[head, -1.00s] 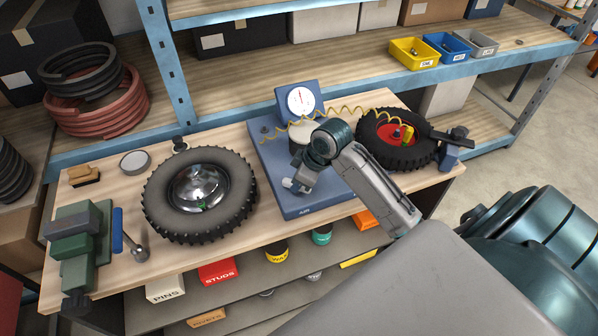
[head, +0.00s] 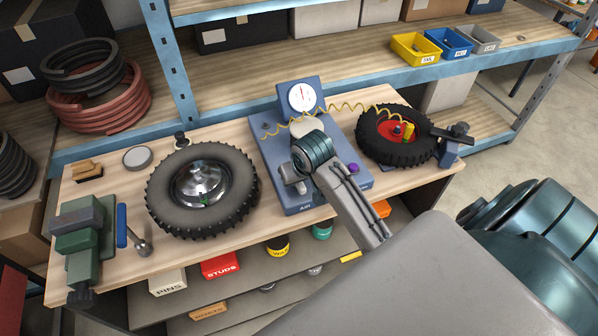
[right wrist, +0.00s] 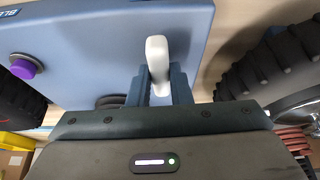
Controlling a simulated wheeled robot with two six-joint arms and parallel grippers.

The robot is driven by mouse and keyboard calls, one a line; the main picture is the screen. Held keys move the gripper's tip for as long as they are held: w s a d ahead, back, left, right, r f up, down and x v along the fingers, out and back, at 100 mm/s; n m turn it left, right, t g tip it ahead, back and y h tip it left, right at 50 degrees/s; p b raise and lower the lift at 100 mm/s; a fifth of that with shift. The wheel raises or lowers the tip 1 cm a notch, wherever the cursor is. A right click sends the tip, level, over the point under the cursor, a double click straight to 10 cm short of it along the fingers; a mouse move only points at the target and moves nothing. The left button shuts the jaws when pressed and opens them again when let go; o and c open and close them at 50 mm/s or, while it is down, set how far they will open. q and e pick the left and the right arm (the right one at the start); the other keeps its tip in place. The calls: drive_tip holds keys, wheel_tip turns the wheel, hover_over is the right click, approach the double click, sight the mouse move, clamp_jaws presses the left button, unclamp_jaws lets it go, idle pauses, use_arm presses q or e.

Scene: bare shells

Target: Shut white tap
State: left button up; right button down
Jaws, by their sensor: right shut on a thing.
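The white tap (right wrist: 157,58) is a rounded white lever on the blue air panel (right wrist: 90,45), upright in the right wrist view. My right gripper (right wrist: 158,84) is shut on it, with a blue-grey finger on either side of the lever. In the head view my right gripper (head: 294,180) is at the front left part of the panel (head: 298,206), near the AIR label. The wrist hides most of the tap there. My left gripper is in neither current view.
A purple knob (head: 353,168) sits on the panel right of my wrist. A gauge (head: 302,97) stands at its back with a coiled yellow hose (head: 345,106). Tyres flank the panel, left (head: 160,205) and right (head: 375,145). A green vise (head: 80,240) is at far left.

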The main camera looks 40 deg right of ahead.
drive_tip(key=shift+r+m, duration=0.1)
drive_tip(key=shift+m, duration=0.3)
drive_tip(key=c, duration=1.3)
unclamp_jaws()
